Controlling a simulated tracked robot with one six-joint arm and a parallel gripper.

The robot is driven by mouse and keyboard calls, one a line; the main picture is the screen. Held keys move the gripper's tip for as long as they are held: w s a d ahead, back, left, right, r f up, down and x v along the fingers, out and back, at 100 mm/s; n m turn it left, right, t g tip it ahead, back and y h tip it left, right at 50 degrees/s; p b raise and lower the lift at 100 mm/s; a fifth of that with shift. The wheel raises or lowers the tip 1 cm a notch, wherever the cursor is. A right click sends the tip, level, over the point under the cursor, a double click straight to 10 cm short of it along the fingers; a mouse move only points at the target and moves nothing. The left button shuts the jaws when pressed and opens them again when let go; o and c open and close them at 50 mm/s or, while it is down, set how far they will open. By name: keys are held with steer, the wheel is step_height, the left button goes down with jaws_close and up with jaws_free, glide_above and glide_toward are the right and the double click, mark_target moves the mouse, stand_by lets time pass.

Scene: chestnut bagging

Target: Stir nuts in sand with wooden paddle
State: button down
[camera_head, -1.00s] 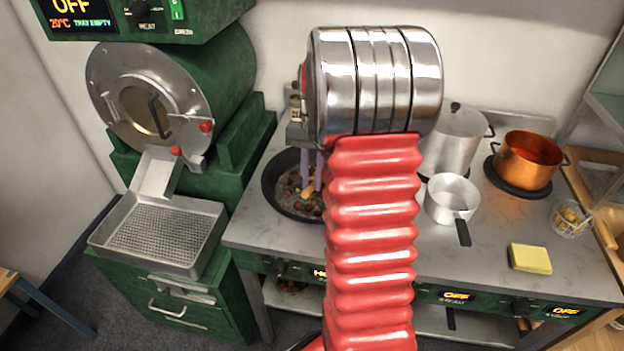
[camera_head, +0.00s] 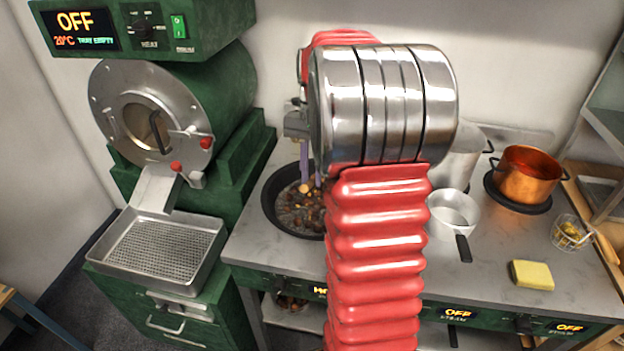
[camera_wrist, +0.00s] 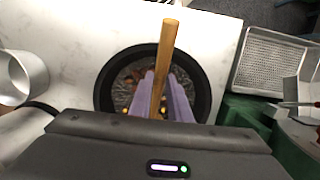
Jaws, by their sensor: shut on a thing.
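A black pan (camera_head: 272,208) sits on the stove's left part, with dark sand and several brown nuts (camera_head: 300,205) in it. In the wrist view the pan (camera_wrist: 104,85) lies under my gripper, its contents partly hidden by the fingers. My gripper (camera_wrist: 161,108) has purple fingers and is shut on the wooden paddle (camera_wrist: 168,45), whose light handle sticks up between them. In the head view my gripper (camera_head: 306,180) is over the pan, largely hidden by my arm. The paddle's lower end is hidden in both views.
A green roaster (camera_head: 225,80) with a metal tray (camera_head: 190,270) stands left. A steel saucepan (camera_head: 452,210), a tall pot (camera_head: 462,165), a copper pot (camera_head: 530,170), a glass bowl (camera_head: 570,232) and a yellow sponge (camera_head: 532,275) are on the right. The stove front is clear.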

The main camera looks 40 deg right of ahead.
steer(key=shift+r, duration=2.25)
